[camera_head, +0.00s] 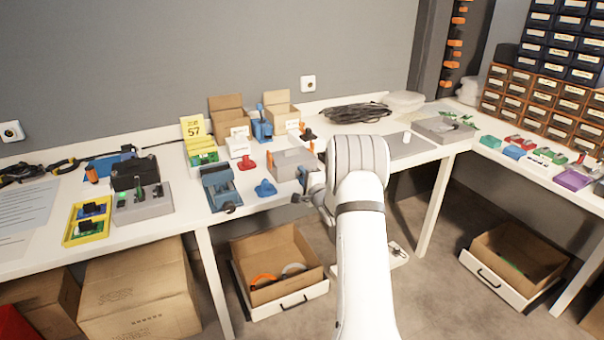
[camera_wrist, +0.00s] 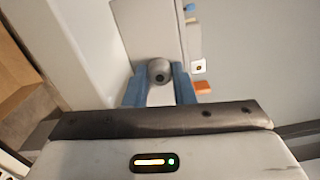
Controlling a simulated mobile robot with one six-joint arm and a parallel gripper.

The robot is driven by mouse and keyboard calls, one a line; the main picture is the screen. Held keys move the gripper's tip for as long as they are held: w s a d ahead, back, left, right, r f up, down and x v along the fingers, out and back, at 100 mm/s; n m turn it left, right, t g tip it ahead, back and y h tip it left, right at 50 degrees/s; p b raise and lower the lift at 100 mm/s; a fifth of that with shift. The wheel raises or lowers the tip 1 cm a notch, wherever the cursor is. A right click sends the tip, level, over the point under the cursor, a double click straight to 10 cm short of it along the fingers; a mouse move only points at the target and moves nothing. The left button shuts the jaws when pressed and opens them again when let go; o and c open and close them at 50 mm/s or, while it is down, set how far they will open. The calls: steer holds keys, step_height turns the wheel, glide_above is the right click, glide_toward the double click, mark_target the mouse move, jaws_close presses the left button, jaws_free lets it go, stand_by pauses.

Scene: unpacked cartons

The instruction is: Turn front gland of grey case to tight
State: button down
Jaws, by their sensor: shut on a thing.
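The grey case (camera_head: 292,162) stands near the front edge of the bench in the head view, just left of my arm. In the wrist view, a light grey face (camera_wrist: 148,30), apparently the case, lies beyond the fingers. The round grey front gland (camera_wrist: 159,71), with a dark hole in its middle, sits between the two blue fingers of my gripper (camera_wrist: 159,88). My gripper is shut on the gland. In the head view, my arm hides part of the fingers and the gland; the gland's turn cannot be read.
A blue clamp-like device (camera_head: 219,188) and a blue knob-like part (camera_head: 265,188) stand left of the case. An open drawer (camera_head: 278,268) sits below the bench.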

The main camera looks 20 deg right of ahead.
steer(key=shift+m, duration=0.7)
steer(key=shift+p, duration=0.3)
steer(key=c, duration=1.2)
jaws_free()
steer(key=shift+f, duration=0.1)
